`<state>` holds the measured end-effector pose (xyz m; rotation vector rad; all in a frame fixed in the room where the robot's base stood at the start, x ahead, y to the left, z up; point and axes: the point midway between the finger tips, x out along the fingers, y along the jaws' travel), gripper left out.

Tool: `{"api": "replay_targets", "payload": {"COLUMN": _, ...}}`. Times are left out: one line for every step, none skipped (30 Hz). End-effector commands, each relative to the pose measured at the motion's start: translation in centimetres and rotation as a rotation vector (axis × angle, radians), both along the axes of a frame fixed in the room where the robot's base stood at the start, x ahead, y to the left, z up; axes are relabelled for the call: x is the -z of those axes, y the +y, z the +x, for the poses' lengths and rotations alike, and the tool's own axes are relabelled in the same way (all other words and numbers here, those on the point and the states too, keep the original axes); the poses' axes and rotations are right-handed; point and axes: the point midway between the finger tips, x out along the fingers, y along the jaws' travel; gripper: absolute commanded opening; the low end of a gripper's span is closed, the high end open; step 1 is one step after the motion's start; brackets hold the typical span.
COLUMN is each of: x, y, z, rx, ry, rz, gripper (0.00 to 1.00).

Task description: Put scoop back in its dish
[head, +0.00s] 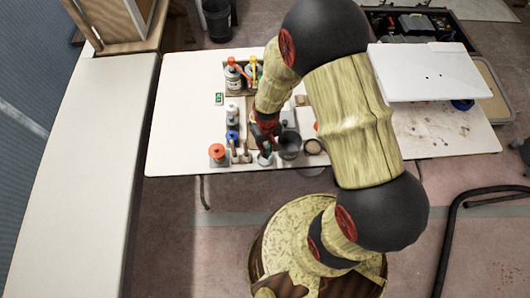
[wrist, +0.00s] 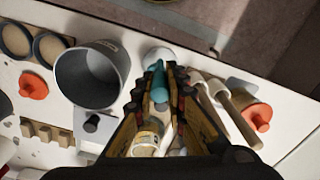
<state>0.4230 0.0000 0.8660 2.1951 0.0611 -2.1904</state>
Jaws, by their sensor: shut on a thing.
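My gripper (wrist: 163,92) points down at the near edge of the white table, and it also shows in the head view (head: 263,138). It is shut on a slim teal item (wrist: 158,78), which looks like the scoop's handle. The scoop's bowl end is hidden. A small pale dish (head: 264,159) is just beyond the fingertips, and it also shows in the wrist view (wrist: 163,55). The teal item overlaps the dish in the wrist view; I cannot tell whether it is inside or above it.
A grey pot (head: 289,145) stands close beside the dish. Wooden-handled tools (wrist: 237,112) and an orange-topped item (head: 217,152) stand on the other side. Bottles (head: 233,74) stand farther back. A white panel (head: 425,72) is at right. The table's left part is clear.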

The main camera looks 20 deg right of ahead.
Motion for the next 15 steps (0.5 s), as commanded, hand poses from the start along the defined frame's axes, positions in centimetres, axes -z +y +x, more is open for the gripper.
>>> {"api": "replay_targets", "payload": {"x": 0.4, "y": 0.2, "z": 0.1, "rx": -0.001, "ry": 0.001, "rz": 0.000, "gripper": 0.00}}
{"api": "replay_targets", "payload": {"x": 0.6, "y": 0.3, "z": 0.2, "rx": -0.002, "ry": 0.002, "rz": 0.000, "gripper": 0.00}}
{"api": "replay_targets", "payload": {"x": 1.1, "y": 0.6, "z": 0.5, "rx": -0.003, "ry": 0.002, "rz": 0.000, "gripper": 0.00}}
{"api": "replay_targets", "payload": {"x": 1.5, "y": 0.6, "z": 0.4, "rx": -0.002, "ry": 0.003, "rz": 0.000, "gripper": 0.00}}
{"api": "replay_targets", "payload": {"x": 2.0, "y": 0.5, "z": 0.4, "rx": -0.002, "ry": 0.004, "rz": 0.000, "gripper": 0.00}}
{"api": "replay_targets", "payload": {"x": 2.7, "y": 0.5, "z": 0.4, "rx": -0.001, "ry": 0.004, "rz": 0.000, "gripper": 0.00}}
{"api": "replay_targets", "payload": {"x": 3.1, "y": 0.5, "z": 0.4, "rx": -0.001, "ry": 0.004, "rz": 0.000, "gripper": 0.00}}
{"api": "replay_targets", "payload": {"x": 3.5, "y": 0.5, "z": 0.4, "rx": -0.001, "ry": 0.003, "rz": 0.000, "gripper": 0.00}}
{"api": "replay_targets", "payload": {"x": 3.8, "y": 0.5, "z": 0.4, "rx": -0.001, "ry": 0.002, "rz": 0.000, "gripper": 0.00}}
{"api": "replay_targets", "payload": {"x": 3.9, "y": 0.5, "z": 0.5, "rx": -0.001, "ry": 0.002, "rz": 0.000, "gripper": 0.00}}
{"api": "replay_targets", "payload": {"x": 3.9, "y": 0.5, "z": 0.5, "rx": -0.001, "ry": 0.001, "rz": 0.000, "gripper": 0.00}}
{"api": "replay_targets", "payload": {"x": 3.9, "y": 0.5, "z": 0.5, "rx": -0.001, "ry": 0.000, "rz": 0.000, "gripper": 0.00}}
{"api": "replay_targets", "payload": {"x": 3.9, "y": 0.5, "z": 0.5, "rx": -0.001, "ry": 0.000, "rz": 0.000, "gripper": 0.00}}
{"api": "replay_targets", "payload": {"x": 3.8, "y": 0.5, "z": 0.5, "rx": -0.001, "ry": 0.000, "rz": 0.000, "gripper": 0.00}}
{"api": "replay_targets", "payload": {"x": 3.8, "y": 0.5, "z": 0.5, "rx": -0.001, "ry": 0.000, "rz": 0.000, "gripper": 0.00}}
